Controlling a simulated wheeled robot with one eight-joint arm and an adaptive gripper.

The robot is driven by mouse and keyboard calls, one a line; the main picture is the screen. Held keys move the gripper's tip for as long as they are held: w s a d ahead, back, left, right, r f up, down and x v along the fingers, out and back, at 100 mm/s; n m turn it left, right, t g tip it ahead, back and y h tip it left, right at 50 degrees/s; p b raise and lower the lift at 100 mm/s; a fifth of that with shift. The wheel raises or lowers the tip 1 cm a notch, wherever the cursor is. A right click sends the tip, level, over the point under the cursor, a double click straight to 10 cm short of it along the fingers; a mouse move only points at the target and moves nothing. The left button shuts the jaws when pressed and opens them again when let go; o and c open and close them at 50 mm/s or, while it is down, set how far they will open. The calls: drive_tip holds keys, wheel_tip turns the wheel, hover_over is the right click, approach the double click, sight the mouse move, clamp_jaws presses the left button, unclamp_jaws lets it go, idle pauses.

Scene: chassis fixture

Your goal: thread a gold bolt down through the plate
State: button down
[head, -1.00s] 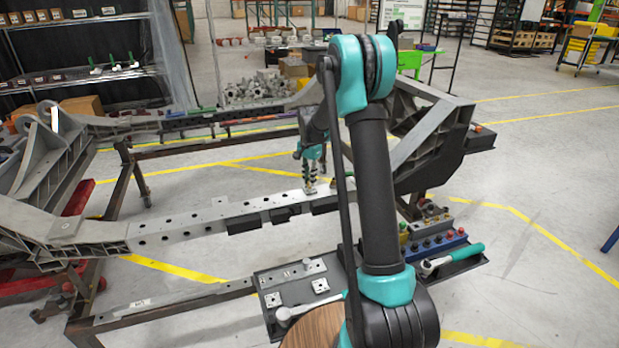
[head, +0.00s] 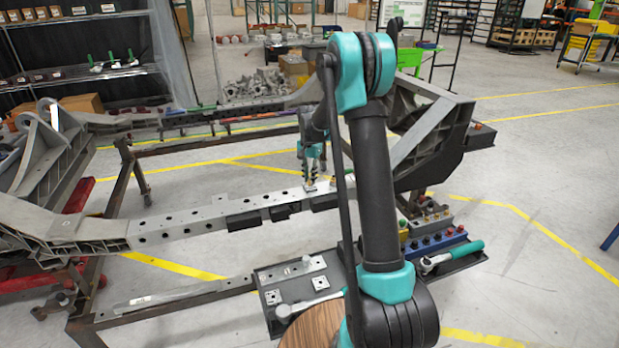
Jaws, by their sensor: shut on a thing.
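Whether the bolt's tip is inside a hole is too small to tell. A second gold spot (head: 333,180), perhaps another bolt, shows on the plate just right of the gripper. My arm hides the right part of the plate.
A dark tray (head: 262,285) with small metal plates and a teal-handled ratchet lies in front of the rail. A bolt rack (head: 432,243) with gold, red and dark pieces stands right of my arm, beside another teal-handled tool (head: 455,256).

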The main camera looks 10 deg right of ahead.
drive_tip(key=n, duration=0.4)
drive_tip(key=shift+s, duration=0.1)
drive_tip(key=n, duration=0.4)
drive_tip(key=shift+d+f, duration=0.1)
drive_tip(key=m, duration=0.7)
drive_tip(key=shift+f+m, duration=0.1)
drive_tip(key=shift+m, duration=0.3)
drive_tip(key=m, duration=0.3)
drive_tip(key=shift+m, duration=0.4)
drive_tip(key=m, duration=0.3)
drive_tip(key=shift+f, duration=0.1)
